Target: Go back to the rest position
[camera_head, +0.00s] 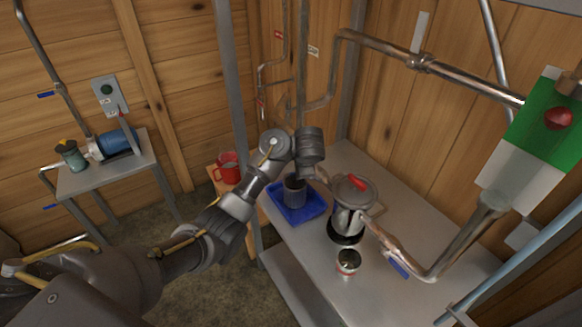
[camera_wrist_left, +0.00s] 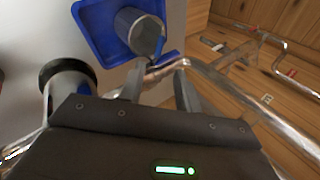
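My left gripper (camera_head: 305,172) is above the back of the metal bench, near a blue tray (camera_head: 290,215). In the left wrist view its two fingers (camera_wrist_left: 160,76) are apart with nothing held between them. A grey metal cup (camera_head: 294,190) stands in the blue tray, below the gripper and apart from it. The wrist view shows the cup (camera_wrist_left: 128,22) beyond the fingertips. My right gripper is in neither view.
A metal pot (camera_head: 347,222) with a red-topped lid and a small jar (camera_head: 348,263) stand on the bench (camera_head: 305,262). Pipes (camera_head: 450,78) run along the right wall. A red mug (camera_head: 229,172) stands on a low wooden stand. A side table (camera_head: 105,178) is at left.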

